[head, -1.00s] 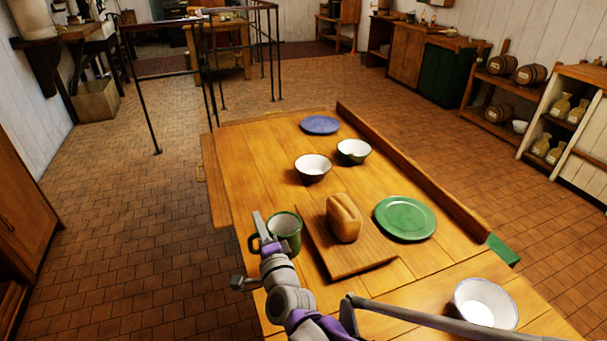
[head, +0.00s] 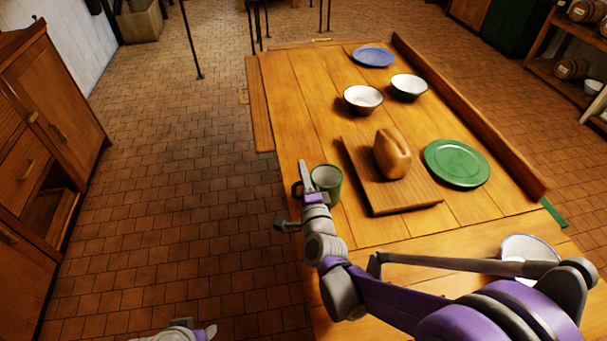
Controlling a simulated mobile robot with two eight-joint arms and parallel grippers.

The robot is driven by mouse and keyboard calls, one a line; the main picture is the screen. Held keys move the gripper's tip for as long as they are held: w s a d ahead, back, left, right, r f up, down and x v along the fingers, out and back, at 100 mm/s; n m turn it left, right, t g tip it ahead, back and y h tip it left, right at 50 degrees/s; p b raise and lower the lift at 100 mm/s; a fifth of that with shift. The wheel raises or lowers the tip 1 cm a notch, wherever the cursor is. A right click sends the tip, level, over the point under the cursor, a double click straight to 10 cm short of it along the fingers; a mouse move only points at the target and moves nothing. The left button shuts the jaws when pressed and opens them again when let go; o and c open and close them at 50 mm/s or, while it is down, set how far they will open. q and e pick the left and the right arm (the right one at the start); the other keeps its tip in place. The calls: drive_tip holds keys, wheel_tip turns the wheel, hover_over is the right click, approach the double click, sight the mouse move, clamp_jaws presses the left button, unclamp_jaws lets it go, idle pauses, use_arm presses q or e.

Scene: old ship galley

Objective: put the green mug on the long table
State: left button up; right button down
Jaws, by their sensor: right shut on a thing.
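The green mug (head: 327,181), with a pale inside, is upright at the left edge of the long wooden table (head: 300,94). It is left of the bread board. My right gripper (head: 303,184) is at the mug's left side and shut on it, around its dark handle. The arm hides part of the mug's lower side, so I cannot tell whether its base touches the table. My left gripper (head: 196,333) shows only partly at the bottom edge, low over the floor and away from the table; its jaws are unclear.
A bread loaf (head: 392,154) sits on a cutting board (head: 405,196). A white bowl (head: 528,247) is partly behind my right arm. The back left tabletop is clear.

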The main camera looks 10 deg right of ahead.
drive_tip(key=shift+f, duration=0.25)
drive_tip(key=c, duration=1.3)
unclamp_jaws()
drive_tip(key=shift+f, duration=0.1)
drive_tip(key=o, duration=0.4)
drive_tip(key=shift+o, duration=0.2)
drive_tip(key=shift+r, duration=0.3)
drive_tip(key=s, duration=1.2)
drive_tip(key=shift+d+p, duration=0.2)
drive_tip(key=shift+p, duration=0.15)
